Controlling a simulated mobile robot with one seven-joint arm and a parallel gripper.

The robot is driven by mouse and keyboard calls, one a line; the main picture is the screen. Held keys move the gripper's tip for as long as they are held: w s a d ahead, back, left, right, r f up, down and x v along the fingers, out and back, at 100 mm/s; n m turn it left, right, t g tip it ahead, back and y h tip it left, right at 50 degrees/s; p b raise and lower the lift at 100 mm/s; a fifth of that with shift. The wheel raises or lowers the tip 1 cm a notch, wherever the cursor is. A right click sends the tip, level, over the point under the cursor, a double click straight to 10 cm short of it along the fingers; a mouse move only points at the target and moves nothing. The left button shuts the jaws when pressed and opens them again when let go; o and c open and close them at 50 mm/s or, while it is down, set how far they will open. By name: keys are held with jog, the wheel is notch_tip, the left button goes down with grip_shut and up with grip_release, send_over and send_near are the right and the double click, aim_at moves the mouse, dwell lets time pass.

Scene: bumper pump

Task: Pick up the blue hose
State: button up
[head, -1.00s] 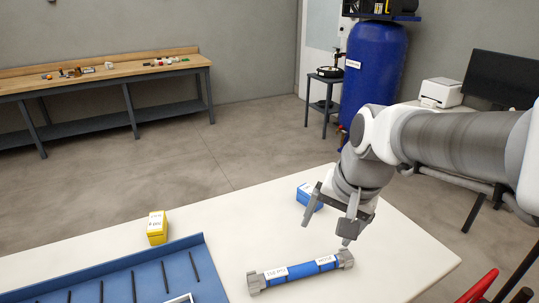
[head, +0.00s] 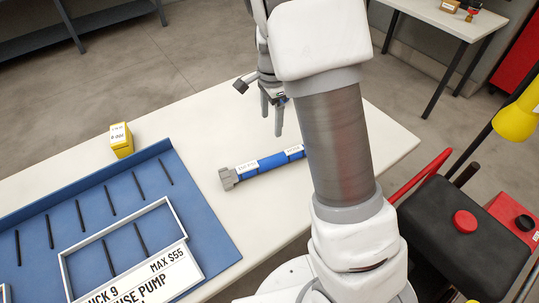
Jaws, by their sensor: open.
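The blue hose (head: 271,162) lies on the white table in the head view. It has a grey fitting at its left end and white labels. Its right end is hidden behind my arm. My gripper (head: 272,125) is open and empty, with its fingers pointing down. In the picture it shows just above the hose, apart from it. My arm partly covers the gripper.
A blue tray (head: 205,213) with black dividers and a white-framed sign lies at the left of the white table (head: 225,115). A yellow box (head: 121,140) stands behind the tray. A black and red cart (head: 462,235) is at the right.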

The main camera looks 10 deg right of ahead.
jog(key=b, duration=0.2)
send_over(271, 158)
jog(key=f, duration=1.2)
jog(key=shift+s+f, duration=0.2)
jog(key=shift+s, duration=0.05)
jog(key=shift+w+f, duration=0.2)
jog(key=shift+f, duration=2.55)
grip_shut()
